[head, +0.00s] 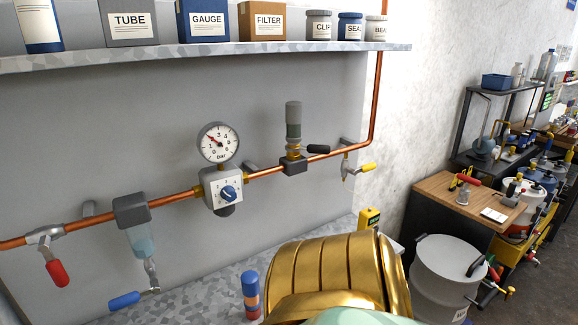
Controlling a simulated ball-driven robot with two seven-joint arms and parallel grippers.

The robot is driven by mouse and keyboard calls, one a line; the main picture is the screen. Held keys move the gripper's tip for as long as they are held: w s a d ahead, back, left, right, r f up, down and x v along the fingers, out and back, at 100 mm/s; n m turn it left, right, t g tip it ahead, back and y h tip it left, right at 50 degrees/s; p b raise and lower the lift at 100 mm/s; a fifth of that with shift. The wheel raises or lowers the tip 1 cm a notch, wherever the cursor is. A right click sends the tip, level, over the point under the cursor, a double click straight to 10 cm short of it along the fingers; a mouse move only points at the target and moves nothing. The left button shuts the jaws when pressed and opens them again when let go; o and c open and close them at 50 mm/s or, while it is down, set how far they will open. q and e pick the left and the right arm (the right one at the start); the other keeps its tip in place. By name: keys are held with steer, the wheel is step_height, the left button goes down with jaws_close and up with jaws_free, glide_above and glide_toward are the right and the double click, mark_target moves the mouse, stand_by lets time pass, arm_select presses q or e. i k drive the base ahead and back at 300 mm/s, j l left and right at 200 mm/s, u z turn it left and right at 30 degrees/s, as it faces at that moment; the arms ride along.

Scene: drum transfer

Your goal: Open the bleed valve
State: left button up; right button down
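A copper pipe (175,197) runs along the grey wall with several lever handles. A red lever (57,273) hangs down at the left end. A blue lever (125,301) sits below the clear bowl (141,240). A black lever (321,149) sticks out right beside the grey-green cylinder (293,122). A yellow lever (367,167) is on a small brass tap (346,170) at the right. No label shows which one is the bleed valve. The gauge (218,143) has its red needle at the left, near 2. Neither gripper is in view.
A blue dial (229,193) sits below the gauge. A shelf (200,58) with labelled boxes runs above the pipe. A speckled counter (205,290) lies below, bearing a blue and orange cylinder (250,295). A white drum (447,275) stands at right by a wooden bench (435,187).

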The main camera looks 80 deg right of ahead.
mark_target(368, 167)
steer(key=z, duration=3.15)
